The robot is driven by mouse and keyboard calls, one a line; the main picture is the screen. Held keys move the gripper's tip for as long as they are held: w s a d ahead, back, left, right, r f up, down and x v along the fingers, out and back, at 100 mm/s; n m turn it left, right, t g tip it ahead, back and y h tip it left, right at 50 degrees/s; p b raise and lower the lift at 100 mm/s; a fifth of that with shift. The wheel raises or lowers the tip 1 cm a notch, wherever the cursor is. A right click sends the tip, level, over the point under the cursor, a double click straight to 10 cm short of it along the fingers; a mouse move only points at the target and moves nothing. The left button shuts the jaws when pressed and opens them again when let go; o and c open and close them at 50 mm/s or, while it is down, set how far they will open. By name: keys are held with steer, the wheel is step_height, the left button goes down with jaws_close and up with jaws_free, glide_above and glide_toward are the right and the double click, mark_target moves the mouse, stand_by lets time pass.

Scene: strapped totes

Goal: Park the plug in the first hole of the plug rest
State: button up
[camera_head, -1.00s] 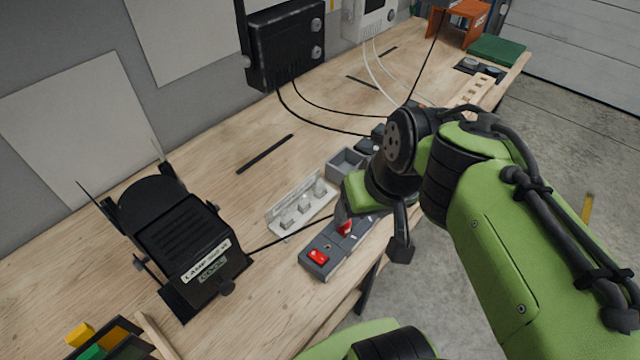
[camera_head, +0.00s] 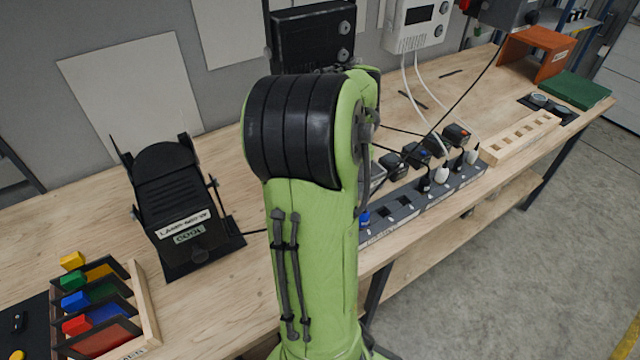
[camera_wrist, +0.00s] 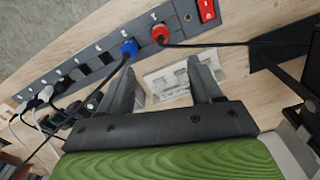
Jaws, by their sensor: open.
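My gripper (camera_wrist: 162,68) is open and empty in the wrist view, its fingers apart above the bench beside the power strip; my arm hides it in the head view. A blue plug (camera_wrist: 129,48) and a red plug (camera_wrist: 160,33) sit in the strip (camera_wrist: 97,46), just beyond the fingertips. A black cable runs from the red plug toward the dark lamp unit. The blue plug also shows beside my arm in the head view (camera_head: 365,218). A wooden bar with a row of square holes (camera_head: 490,155), apparently the plug rest, lies at the right; its holes look empty.
The black lamp unit (camera_head: 180,215) stands left of my arm. A pale moulded holder (camera_wrist: 160,85) lies between my fingers' outlines. Black and white plugs (camera_head: 441,174) with cables crowd the strip's far end. A green mat (camera_head: 575,88) lies beyond the wooden bar.

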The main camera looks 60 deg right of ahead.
step_height(320, 180, down, 16)
steer(key=b, duration=0.2)
steer(key=shift+b, duration=0.3)
steer(key=shift+r, duration=0.1)
jaws_close()
steer(key=shift+r+p, duration=1.95)
steer(key=shift+r, duration=0.65)
